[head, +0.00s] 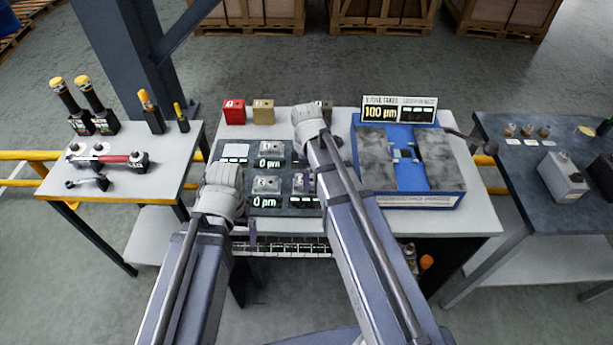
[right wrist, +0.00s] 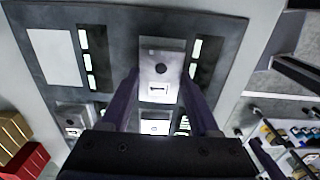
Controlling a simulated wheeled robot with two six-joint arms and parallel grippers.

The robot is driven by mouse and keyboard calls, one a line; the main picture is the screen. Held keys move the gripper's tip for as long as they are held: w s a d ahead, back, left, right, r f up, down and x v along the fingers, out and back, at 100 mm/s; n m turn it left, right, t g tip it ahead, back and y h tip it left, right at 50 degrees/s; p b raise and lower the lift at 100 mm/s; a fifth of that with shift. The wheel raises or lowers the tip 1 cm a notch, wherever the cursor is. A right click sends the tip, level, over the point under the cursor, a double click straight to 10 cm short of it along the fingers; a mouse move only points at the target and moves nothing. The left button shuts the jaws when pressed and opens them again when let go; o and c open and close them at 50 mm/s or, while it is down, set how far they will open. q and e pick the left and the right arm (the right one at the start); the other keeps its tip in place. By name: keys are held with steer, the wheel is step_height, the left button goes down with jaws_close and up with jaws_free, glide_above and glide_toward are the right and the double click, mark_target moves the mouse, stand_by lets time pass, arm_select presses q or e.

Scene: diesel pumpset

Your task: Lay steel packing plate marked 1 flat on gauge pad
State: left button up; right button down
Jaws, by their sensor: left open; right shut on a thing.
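My right gripper (head: 309,183) is over the dark board (head: 228,196), its wrist partly blocking the view. In the right wrist view its purple fingers (right wrist: 166,103) are shut on a grey steel plate (right wrist: 162,70) with a dark round hole. The plate looks level; whether it touches the board is unclear. I cannot read its mark. Two other steel plates (head: 270,149) (head: 264,183) lie on the board beside "0 µm" readouts. A bare pale square (head: 235,151) is at its far left. I cannot tell which spot is the gauge pad. My left gripper (head: 251,238) is open near the board's front edge.
A blue fixture (head: 407,202) with grey blocks and a "100 µm" sign (head: 380,113) stands right of the board. Red (head: 234,112) and tan (head: 263,112) blocks stand behind it. Side tables hold tools on the left (head: 110,190) and small parts on the right (head: 510,185).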

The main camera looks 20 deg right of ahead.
steer(key=shift+f, duration=0.25)
steer(key=shift+f+b, duration=0.35)
steer(key=shift+b, duration=0.15)
steer(key=shift+f, duration=0.2)
steer(key=shift+c, duration=0.2)
jaws_free()
steer(key=shift+r, duration=0.1)
steer(key=shift+r, duration=0.1)
step_height(320, 180, up, 8)
steer(key=p, duration=0.7)
steer(key=shift+f+p, duration=0.2)
steer(key=shift+p, duration=0.1)
